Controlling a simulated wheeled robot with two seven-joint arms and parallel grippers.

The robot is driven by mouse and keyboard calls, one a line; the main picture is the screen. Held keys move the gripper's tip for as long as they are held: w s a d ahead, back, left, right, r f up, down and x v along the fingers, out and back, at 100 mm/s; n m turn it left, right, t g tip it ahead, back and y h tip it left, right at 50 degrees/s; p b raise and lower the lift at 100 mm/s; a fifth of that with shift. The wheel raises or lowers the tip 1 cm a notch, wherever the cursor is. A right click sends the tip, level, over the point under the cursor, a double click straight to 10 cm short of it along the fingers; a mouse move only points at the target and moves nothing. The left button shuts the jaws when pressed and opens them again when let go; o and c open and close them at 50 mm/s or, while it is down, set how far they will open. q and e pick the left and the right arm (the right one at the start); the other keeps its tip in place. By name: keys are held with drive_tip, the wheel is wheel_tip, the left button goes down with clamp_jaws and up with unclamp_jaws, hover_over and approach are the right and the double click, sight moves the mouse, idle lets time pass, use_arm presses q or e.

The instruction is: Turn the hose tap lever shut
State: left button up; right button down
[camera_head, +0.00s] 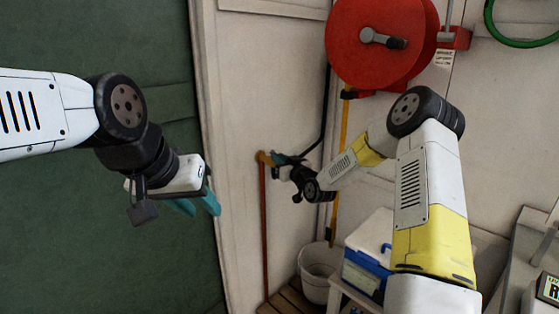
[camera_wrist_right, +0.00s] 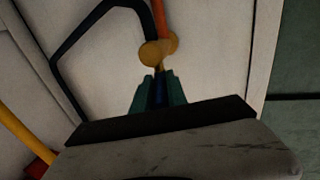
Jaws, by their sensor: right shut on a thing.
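The brass hose tap (camera_head: 262,157) sits on top of an upright copper-coloured pipe (camera_head: 264,230) against the pale wall. In the right wrist view the tap's rounded brass body (camera_wrist_right: 157,52) is just beyond the fingertips. My right gripper (camera_head: 278,159) is at the tap. Its teal fingers are shut on the dark blue tap lever (camera_wrist_right: 158,92), which shows between them and is partly hidden. My left gripper (camera_head: 197,206) is away from the tap, in front of the green area at the left. Its teal fingers are apart, with nothing between them.
A red hose reel (camera_head: 375,40) is on the wall above my right arm. A black hose (camera_head: 325,115) runs down beside the tap, with a yellow pipe (camera_head: 338,195) to its right. A white bucket (camera_head: 316,285) and a blue-and-white box (camera_head: 368,268) stand below.

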drive_tip(key=shift+a+h, duration=0.15)
drive_tip(key=shift+h, duration=0.15)
drive_tip(key=shift+w+a+m+g+h, duration=0.15)
drive_tip(key=shift+a+m+g+h, duration=0.6)
drive_tip(key=shift+m+h, duration=2.2)
drive_tip(key=shift+w+a+m+g+h, duration=0.2)
drive_tip(key=shift+a+m+h, duration=1.4)
drive_tip(key=shift+h, duration=2.25)
drive_tip(key=shift+w+a+m+g+h, duration=0.1)
drive_tip(key=shift+a+m+g+h, duration=0.5)
drive_tip(key=shift+m+h, duration=2.5)
drive_tip(key=shift+a+n+h, duration=0.1)
drive_tip(key=shift+n+h, duration=0.15)
drive_tip(key=shift+h, duration=0.25)
drive_tip(key=c, duration=1.3)
unclamp_jaws()
drive_tip(key=shift+w, duration=0.1)
drive_tip(key=v, duration=0.7)
drive_tip(key=shift+s+a, duration=0.3)
